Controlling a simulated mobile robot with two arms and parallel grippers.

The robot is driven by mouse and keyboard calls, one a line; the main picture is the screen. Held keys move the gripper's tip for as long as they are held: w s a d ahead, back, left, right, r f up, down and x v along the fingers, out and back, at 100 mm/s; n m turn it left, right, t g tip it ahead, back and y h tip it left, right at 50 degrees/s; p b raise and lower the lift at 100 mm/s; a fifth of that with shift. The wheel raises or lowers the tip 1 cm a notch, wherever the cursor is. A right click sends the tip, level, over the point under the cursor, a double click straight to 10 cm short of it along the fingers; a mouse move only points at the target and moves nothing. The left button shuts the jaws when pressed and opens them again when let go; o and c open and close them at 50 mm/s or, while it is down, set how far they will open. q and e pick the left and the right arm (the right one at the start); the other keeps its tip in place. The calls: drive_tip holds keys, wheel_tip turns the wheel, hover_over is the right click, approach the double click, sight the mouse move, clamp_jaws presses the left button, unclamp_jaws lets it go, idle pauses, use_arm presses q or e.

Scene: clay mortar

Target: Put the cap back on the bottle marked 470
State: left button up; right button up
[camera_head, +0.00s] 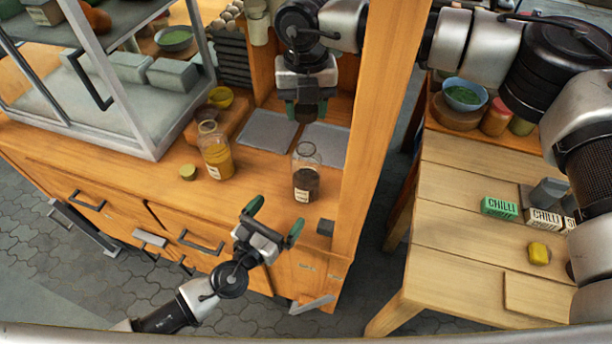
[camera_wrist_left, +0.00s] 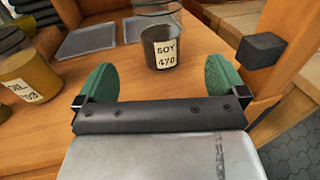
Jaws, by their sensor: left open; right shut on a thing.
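The bottle marked SOY 470 (camera_head: 306,182) stands upright on the wooden counter, dark below and clear glass above, its mouth uncovered. Its label also shows in the left wrist view (camera_wrist_left: 165,55), where its top is cut off. My right gripper (camera_head: 307,108) is above and behind the bottle in the head view, shut on a dark cap (camera_head: 306,114), which is apart from the bottle. My left gripper (camera_head: 276,219) is open and empty near the counter's front edge, its green fingers pointing toward the bottle. In the left wrist view the bottle is beyond and between the fingers (camera_wrist_left: 160,80).
A yellow-filled bottle (camera_head: 216,158) stands left of the soy bottle, with an olive cap (camera_head: 188,172) beside it. Grey trays (camera_head: 268,132) lie behind. A wooden post (camera_head: 375,110) rises at right, with a dark block (camera_head: 325,227) near its foot. A glass case (camera_head: 130,110) stands left.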

sight(306, 139)
use_arm(q)
drive_tip(key=x, duration=1.2)
drive_tip(key=shift+c, duration=0.2)
drive_tip(key=c, duration=1.3)
use_arm(e)
drive_tip(key=shift+s+f, duration=0.1)
drive_tip(key=shift+f, duration=2.4)
drive_tip(key=shift+f, duration=0.1)
drive_tip(key=shift+f, duration=0.8)
drive_tip(key=shift+f, duration=0.55)
